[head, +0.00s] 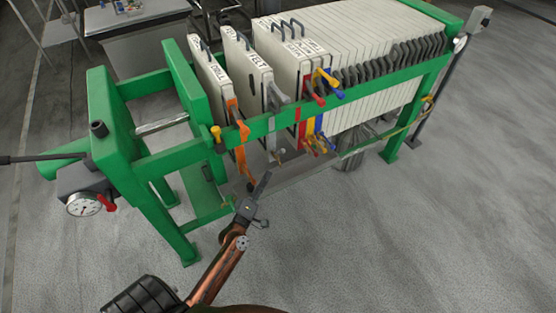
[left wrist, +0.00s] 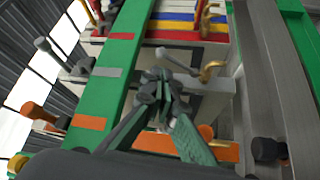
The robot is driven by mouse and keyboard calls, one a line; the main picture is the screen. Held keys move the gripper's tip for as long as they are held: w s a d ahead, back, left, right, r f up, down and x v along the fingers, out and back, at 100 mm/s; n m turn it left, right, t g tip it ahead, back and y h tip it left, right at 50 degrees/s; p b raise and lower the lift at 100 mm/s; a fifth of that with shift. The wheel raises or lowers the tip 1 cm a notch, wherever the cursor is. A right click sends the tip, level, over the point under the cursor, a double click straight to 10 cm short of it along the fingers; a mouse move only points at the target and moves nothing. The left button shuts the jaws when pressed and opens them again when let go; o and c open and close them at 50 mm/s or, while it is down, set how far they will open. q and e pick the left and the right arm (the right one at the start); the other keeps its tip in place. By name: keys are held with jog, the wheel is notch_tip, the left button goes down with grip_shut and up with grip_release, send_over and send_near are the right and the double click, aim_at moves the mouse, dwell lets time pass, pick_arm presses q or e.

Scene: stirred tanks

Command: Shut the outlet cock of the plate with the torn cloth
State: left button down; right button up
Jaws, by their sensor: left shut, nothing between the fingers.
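A green-framed filter press holds pale plates (head: 258,85) with lettered top labels; one reads FELT (head: 257,62). I cannot tell which plate has the torn cloth. Coloured cocks hang along the near side: an orange one (head: 240,160), a grey one (head: 271,148), and red, yellow and blue ones farther right. My left gripper (head: 265,177) is shut and empty, just below and in front of the orange and grey outlets. In the left wrist view, its fingertips (left wrist: 163,85) lie close to the grey strip with a brass outlet cock (left wrist: 212,70); contact is unclear. My right gripper is not in view.
The green side rail (head: 275,122) runs along the press above the lower cocks. A pressure gauge (head: 84,204) with a red handle is at the left end. A grey table (head: 145,45) stands behind. The floor in front is clear.

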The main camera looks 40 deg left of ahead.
aim_at(281, 150)
pick_arm(q)
jog(key=x, duration=0.9)
jog(key=shift+b, duration=0.3)
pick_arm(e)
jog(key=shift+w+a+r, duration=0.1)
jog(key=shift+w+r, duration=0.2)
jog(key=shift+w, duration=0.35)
pick_arm(q)
jog(key=shift+w, duration=0.1)
jog(key=shift+r, duration=0.1)
jog(key=w+r+n+p, duration=0.1)
jog(key=p, duration=0.2)
jog(key=shift+a+g+p, duration=0.3)
jog(key=shift+a+p, duration=0.05)
jog(key=shift+f, duration=0.1)
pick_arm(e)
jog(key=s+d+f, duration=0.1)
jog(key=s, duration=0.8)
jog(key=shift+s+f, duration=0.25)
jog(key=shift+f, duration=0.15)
pick_arm(q)
jog(key=shift+a, duration=0.1)
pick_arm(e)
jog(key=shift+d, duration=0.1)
